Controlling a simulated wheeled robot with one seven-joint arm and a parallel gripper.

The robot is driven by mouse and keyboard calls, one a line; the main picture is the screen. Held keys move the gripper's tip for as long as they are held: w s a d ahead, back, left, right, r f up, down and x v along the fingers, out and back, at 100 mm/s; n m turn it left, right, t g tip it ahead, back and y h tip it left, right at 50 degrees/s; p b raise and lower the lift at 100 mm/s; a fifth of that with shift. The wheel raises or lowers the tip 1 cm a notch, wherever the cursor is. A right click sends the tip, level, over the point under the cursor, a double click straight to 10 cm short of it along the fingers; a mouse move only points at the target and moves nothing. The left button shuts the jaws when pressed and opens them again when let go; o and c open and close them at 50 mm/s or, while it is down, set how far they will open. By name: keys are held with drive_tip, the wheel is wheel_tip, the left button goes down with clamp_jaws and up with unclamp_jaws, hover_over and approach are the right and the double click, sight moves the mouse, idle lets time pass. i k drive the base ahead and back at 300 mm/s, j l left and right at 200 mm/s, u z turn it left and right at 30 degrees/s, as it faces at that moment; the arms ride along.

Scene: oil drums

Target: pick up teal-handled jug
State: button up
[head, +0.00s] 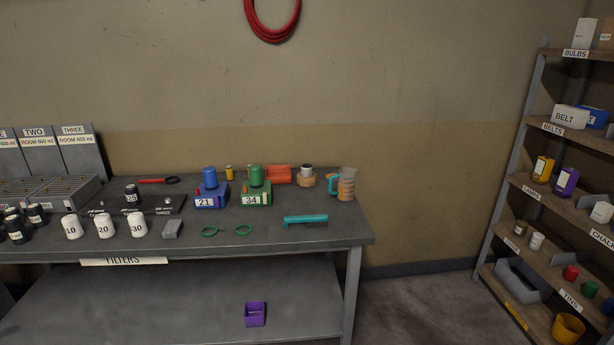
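One jug (347,185) stands upright near the back right corner of the workbench. My gripper is not in view.
The workbench (280,240) also holds a blue device (210,190), a green device (256,188), an orange box (279,175), a tape roll (306,180), green rings and white bottles. Shelves (540,130) stand right; bare floor (420,305) lies between.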

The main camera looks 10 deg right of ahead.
sight(347, 178)
drive_tip(key=i+u, duration=0.2)
drive_tip(key=i, duration=0.5)
drive_tip(key=i+u, duration=0.15)
drive_tip(key=i, duration=0.6)
drive_tip(key=i+l+u, duration=0.2)
drive_tip(key=i, duration=0.5)
